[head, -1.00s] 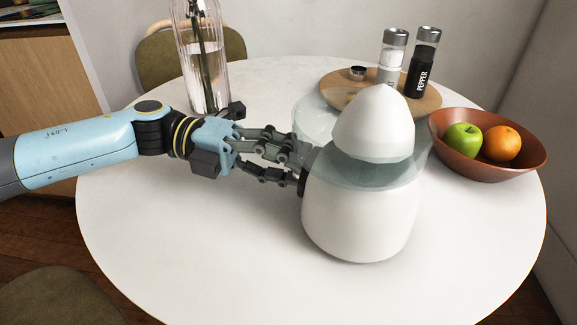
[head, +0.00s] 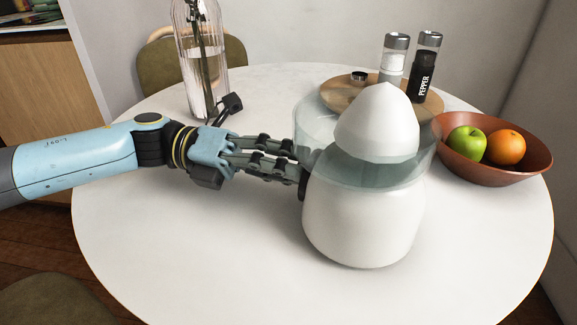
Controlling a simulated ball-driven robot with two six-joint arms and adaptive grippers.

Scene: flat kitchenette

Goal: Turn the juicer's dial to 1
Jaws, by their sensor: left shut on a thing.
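The juicer (head: 362,225) stands upright on the white round table, with a white body, a clear bowl and a white cone on top. Its dial (head: 303,184) shows as a dark edge on the left side of the body; its face and markings are turned away from view. My left gripper (head: 298,166) reaches in from the left, its fingers close together and shut on the dial at the juicer's left side. The fingertips are partly hidden by the juicer. My right gripper is not in view.
A glass vase (head: 203,75) stands behind my left gripper. A round wooden board (head: 343,92) with salt (head: 394,60) and pepper (head: 427,65) shakers is behind the juicer. A brown bowl (head: 500,174) with an apple and an orange is at right. The table front (head: 230,265) is clear.

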